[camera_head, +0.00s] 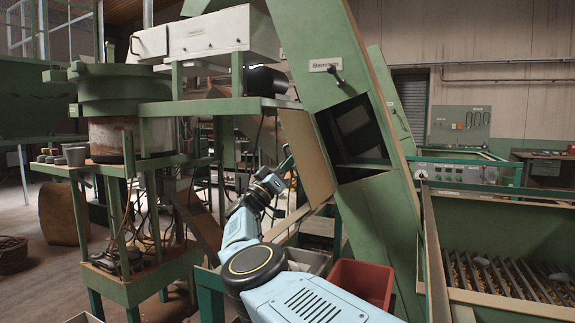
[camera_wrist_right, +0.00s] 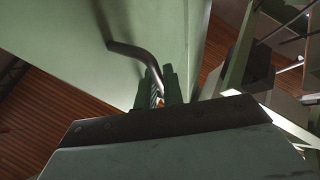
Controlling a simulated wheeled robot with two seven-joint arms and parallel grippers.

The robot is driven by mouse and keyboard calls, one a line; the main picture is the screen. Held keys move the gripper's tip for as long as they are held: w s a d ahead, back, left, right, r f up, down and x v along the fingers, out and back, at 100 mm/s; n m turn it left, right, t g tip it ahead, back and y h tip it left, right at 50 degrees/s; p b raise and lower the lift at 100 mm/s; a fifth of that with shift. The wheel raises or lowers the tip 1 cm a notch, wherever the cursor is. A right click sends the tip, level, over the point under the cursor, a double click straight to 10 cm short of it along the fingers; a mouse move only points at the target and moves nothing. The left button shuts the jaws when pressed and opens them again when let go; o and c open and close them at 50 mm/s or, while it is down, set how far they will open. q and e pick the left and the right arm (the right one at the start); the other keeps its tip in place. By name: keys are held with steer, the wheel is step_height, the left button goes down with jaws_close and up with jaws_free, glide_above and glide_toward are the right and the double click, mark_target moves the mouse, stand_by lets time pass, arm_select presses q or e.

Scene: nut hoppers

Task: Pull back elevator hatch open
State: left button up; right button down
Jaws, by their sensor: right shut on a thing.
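The green elevator (camera_head: 335,105) slants up through the middle of the head view, with a dark square opening (camera_head: 352,140) in its face. The hatch (camera_head: 306,156) stands swung out at the opening's left edge, its brown inner face showing. My right gripper (camera_head: 287,164) is at the outer side of the hatch, partly hidden. In the right wrist view, a dark bent handle (camera_wrist_right: 138,52) stands out from the green hatch panel (camera_wrist_right: 80,70). My right gripper (camera_wrist_right: 157,90) is shut on this handle near its lower end. My left gripper is out of view.
A second dark handle (camera_head: 337,76) sits above the opening. A red bin (camera_head: 362,283) stands beneath the elevator. A green stand with a shelf (camera_head: 215,106) and a white box (camera_head: 222,36) is at the left. A slatted hopper (camera_head: 500,275) lies at the right.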

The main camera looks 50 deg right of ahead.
steer(key=shift+s+d+r, duration=0.15)
steer(key=shift+s+r, duration=0.05)
steer(key=shift+r, duration=0.1)
steer(key=c, duration=1.5)
jaws_free()
steer(key=shift+d+f, duration=0.1)
steer(key=shift+f, duration=0.05)
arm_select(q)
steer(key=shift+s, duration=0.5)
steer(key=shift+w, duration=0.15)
arm_select(e)
steer(key=shift+a, duration=0.2)
